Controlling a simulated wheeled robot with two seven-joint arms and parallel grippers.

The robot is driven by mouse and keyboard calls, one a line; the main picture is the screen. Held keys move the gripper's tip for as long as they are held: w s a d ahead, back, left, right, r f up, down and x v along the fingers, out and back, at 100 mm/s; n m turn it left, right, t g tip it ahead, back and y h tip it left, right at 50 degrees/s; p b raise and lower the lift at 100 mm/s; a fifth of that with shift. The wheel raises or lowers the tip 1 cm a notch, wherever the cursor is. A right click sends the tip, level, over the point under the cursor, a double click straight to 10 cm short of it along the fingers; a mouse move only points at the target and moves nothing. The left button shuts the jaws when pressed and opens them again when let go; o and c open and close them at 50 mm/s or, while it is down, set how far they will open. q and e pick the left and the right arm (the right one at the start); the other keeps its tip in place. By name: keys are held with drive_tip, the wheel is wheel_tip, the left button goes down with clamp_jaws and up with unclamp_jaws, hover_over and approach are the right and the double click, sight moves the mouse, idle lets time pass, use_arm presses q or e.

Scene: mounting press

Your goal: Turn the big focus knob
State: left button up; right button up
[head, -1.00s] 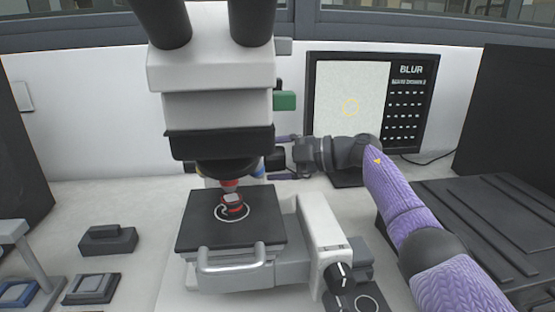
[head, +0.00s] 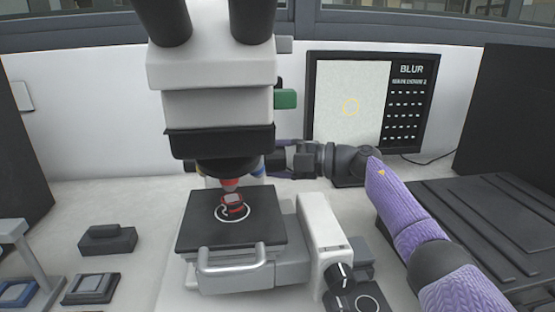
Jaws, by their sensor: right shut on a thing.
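The microscope (head: 215,65) stands left of centre, its black stage (head: 190,225) below the objectives. My right gripper (head: 275,161) reaches in from the right, just behind the microscope head's right side. It is shut on the big focus knob, which the fingers and the microscope mostly hide. Its turning cannot be judged. A red-rimmed sample (head: 232,201) sits on the stage under a red-tipped objective (head: 229,184). The monitor (head: 352,100) reads BLUR beside a pale picture with a yellow ring. My left gripper is not in view.
A smaller black knob (head: 338,275) is on the white block at front right. A green part (head: 285,99) sticks out from the microscope head above my right gripper. Dark blocks (head: 108,240) lie at left. A dark ribbed surface (head: 490,230) lies at right.

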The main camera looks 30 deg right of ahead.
drive_tip(key=shift+f+n+t+y+b, duration=0.2)
drive_tip(key=shift+n+t+y+b, duration=0.15)
drive_tip(key=shift+n+b, duration=0.5)
drive_tip(key=shift+n, duration=0.55)
drive_tip(key=shift+r, duration=0.1)
